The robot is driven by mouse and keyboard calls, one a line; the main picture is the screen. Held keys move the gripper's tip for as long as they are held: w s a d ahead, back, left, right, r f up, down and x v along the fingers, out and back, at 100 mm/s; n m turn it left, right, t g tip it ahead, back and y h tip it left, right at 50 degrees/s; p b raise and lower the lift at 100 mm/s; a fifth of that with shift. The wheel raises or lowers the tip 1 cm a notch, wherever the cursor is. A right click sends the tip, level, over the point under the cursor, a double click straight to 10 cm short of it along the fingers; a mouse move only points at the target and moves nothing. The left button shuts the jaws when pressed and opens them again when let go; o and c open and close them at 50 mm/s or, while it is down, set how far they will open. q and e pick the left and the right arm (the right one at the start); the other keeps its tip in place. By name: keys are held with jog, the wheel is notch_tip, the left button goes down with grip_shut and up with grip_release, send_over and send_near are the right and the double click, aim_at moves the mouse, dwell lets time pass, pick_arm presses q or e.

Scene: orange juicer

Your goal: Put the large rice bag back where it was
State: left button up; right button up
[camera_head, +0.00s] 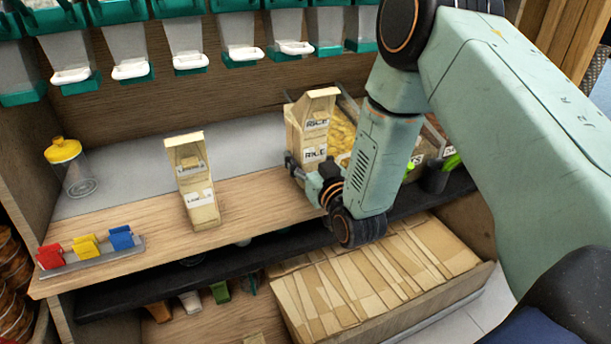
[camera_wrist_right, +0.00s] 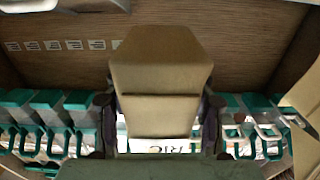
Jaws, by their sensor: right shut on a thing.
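The large rice bag (camera_head: 309,125) is a tan paper bag with RICE labels, upright at the back of the wooden counter. My right gripper (camera_head: 310,178) is shut on its lower part. In the right wrist view the bag (camera_wrist_right: 160,75) fills the space between the two fingers (camera_wrist_right: 160,125), with part of its label showing low down. I cannot tell whether its base touches the counter. A smaller tan bag (camera_head: 198,185) with labels stands to the left, apart from it. My left gripper is not in view.
Bins of yellow pasta (camera_head: 342,130) stand right behind the rice bag. A yellow-lidded jar (camera_head: 68,165) and coloured clips (camera_head: 88,245) are at the left. A crate of folded paper bags (camera_head: 375,275) sits below. Dispensers (camera_head: 187,40) hang above. The counter between the two bags is clear.

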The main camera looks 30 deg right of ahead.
jog(key=f, duration=0.1)
jog(key=f+b, duration=0.1)
jog(key=f, duration=0.1)
jog(key=shift+s+d+f, duration=0.15)
jog(key=shift+d+f, duration=0.05)
jog(key=shift+f, duration=0.05)
jog(key=shift+a+f, duration=0.1)
jog(key=o, duration=1.6)
jog(key=shift+c, duration=0.2)
